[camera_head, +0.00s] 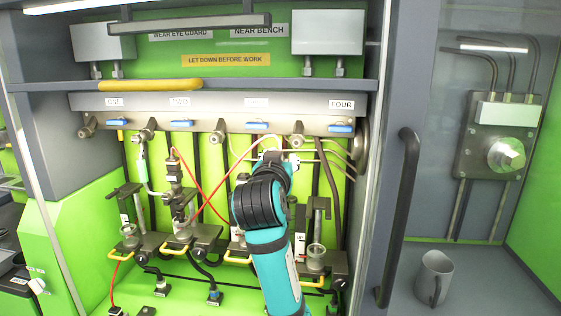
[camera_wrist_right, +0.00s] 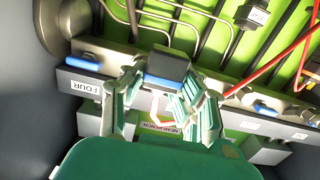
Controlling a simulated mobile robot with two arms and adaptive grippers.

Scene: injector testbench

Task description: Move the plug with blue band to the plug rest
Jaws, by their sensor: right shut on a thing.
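A dark block with a blue band (camera_wrist_right: 168,68), which I take as the plug with blue band, is between the fingertips of my right gripper (camera_wrist_right: 163,92) in the right wrist view. The gripper is shut on it, in front of the rail with blue levers. In the head view my right gripper (camera_head: 273,156) is below the lever under the third label, and my own wrist hides the plug. Another dark plug-like piece with a blue mark (camera_head: 214,296) sits low on the bench. I cannot pick out the plug rest. My left gripper is not in view.
The labelled rail (camera_head: 220,107) with blue levers (camera_head: 341,128) crosses the bench. Clamped injector stands (camera_head: 178,235) and a red cable (camera_head: 205,192) crowd the space left of my arm. A black handle (camera_head: 405,215) and a grey mug (camera_head: 434,277) are at the right.

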